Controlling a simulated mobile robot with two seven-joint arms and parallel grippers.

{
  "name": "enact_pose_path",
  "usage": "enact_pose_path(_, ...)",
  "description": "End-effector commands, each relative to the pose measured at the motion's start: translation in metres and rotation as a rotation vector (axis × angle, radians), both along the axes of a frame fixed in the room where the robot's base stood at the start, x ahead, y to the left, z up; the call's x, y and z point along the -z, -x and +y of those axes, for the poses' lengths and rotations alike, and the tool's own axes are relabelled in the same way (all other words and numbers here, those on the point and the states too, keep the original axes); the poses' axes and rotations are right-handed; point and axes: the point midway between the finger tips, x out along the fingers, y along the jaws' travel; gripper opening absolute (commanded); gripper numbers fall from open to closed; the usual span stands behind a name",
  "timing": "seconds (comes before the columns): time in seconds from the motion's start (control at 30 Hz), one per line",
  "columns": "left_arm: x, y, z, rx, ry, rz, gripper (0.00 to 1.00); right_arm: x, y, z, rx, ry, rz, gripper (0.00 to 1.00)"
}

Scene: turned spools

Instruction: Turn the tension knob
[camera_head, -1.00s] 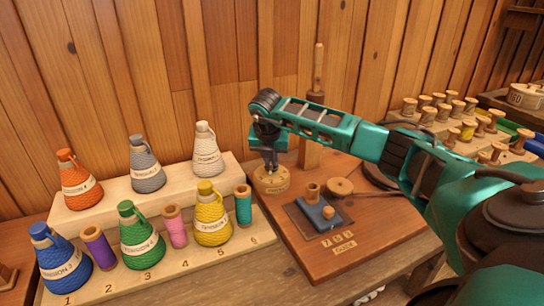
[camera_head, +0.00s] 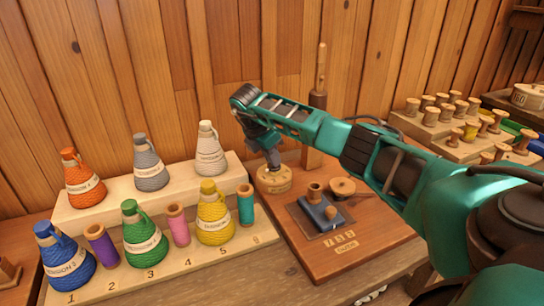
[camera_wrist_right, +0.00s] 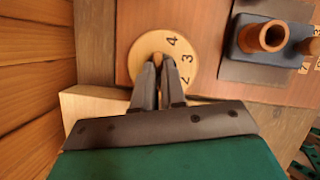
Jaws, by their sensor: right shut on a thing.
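The tension knob (camera_head: 274,182) is a round, pale wooden dial at the back left corner of the reddish wooden board (camera_head: 310,262). In the right wrist view the dial (camera_wrist_right: 182,48) shows the numbers 4, 3 and 2 along its right side. My right gripper (camera_head: 272,164) reaches down onto the knob from above, with the hand tilted. In the right wrist view its two dark fingers (camera_wrist_right: 158,66) are shut on the small raised grip at the dial's middle. The fingers hide part of the dial. My left gripper is not in view.
A blue block with a wooden spool (camera_head: 322,212) and a round wooden disc (camera_head: 343,187) sit on the board. A stepped rack (camera_head: 180,262) with several coloured cones and spools stands left. An upright wooden post (camera_head: 317,120) rises behind. More spools (camera_head: 450,110) stand at the right.

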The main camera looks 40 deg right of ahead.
Motion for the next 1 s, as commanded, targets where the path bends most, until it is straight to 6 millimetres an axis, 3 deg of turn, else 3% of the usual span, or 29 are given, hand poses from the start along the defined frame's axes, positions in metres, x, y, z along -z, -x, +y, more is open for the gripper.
enact_pose_path(0.57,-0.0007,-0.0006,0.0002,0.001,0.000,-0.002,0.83,-0.0012,-0.0008,-0.0005,0.034,0.000,-0.003,0.00)
enact_pose_path(0.6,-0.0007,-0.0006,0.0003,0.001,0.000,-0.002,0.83,-0.0012,-0.0008,-0.0005,0.034,0.000,-0.003,0.13)
enact_pose_path(0.83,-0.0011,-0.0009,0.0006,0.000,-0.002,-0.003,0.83,-0.0007,-0.0006,-0.0003,0.033,0.000,-0.002,0.35)
enact_pose_path(1.0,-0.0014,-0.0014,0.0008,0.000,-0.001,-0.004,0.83,-0.0003,-0.0004,-0.0002,0.031,0.000,-0.001,0.36)
